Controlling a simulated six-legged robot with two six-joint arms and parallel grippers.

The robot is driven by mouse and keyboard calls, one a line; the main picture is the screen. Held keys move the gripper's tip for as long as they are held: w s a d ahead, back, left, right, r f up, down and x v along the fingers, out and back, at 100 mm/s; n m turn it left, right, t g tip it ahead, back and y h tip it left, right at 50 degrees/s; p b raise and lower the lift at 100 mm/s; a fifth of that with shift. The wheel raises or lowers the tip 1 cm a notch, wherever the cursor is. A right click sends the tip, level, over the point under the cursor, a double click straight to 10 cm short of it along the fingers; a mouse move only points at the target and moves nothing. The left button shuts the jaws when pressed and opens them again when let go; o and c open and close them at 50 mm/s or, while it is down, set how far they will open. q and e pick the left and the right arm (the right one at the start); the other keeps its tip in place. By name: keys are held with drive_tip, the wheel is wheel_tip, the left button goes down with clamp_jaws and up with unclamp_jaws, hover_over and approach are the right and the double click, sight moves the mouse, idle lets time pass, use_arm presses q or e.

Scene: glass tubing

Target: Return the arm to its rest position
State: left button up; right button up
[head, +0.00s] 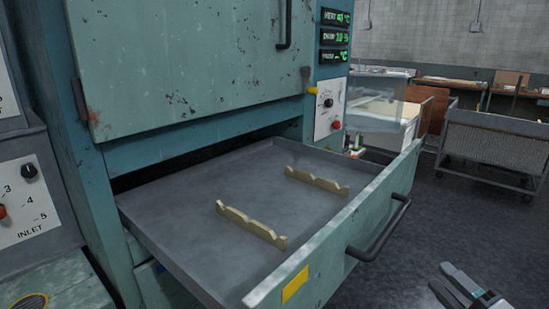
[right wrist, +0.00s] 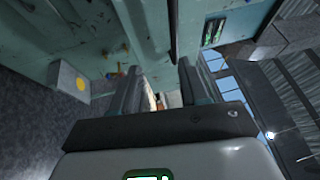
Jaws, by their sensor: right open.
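My right gripper (head: 443,278) shows at the bottom right of the head view, over the dark floor and to the right of the open drawer (head: 160,192). Its fingers are apart, and it touches nothing that I can see. In the right wrist view its two fingers (right wrist: 159,78) stand apart with no object held between them. My left gripper is not in view. The drawer is pulled out from the green cabinet (head: 190,70). Two notched, pale supports (head: 252,225) (head: 317,181) stand in it, with nothing lying on them.
The drawer's dark handle (head: 380,232) sticks out toward the gripper's side. A panel with dials (head: 25,203) stands at the left. A wire-sided cart (head: 490,145) and a clear box (head: 377,100) stand farther back. The floor (head: 455,215) right of the drawer is clear.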

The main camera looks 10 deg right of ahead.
drive_tip(key=w+a+f+n+g+h+p, duration=0.15)
drive_tip(key=w+a+f+g, duration=0.35)
drive_tip(key=f, duration=0.7)
drive_tip(key=w+a+f+n+g+b, duration=0.1)
drive_tip(key=a+f+n+g, duration=0.2)
drive_tip(key=a+f, duration=0.6)
drive_tip(key=s+a+f+n+g+y+p, duration=0.1)
drive_tip(key=s+a+f+n+g, duration=0.8)
drive_tip(key=s+a+f, duration=0.6)
drive_tip(key=s+f+g, duration=0.2)
drive_tip(key=s, duration=0.2)
drive_tip(key=shift+s+a, duration=0.15)
drive_tip(key=shift+a, duration=0.05)
drive_tip(key=shift+f+n, duration=0.1)
drive_tip(key=shift+n, duration=0.15)
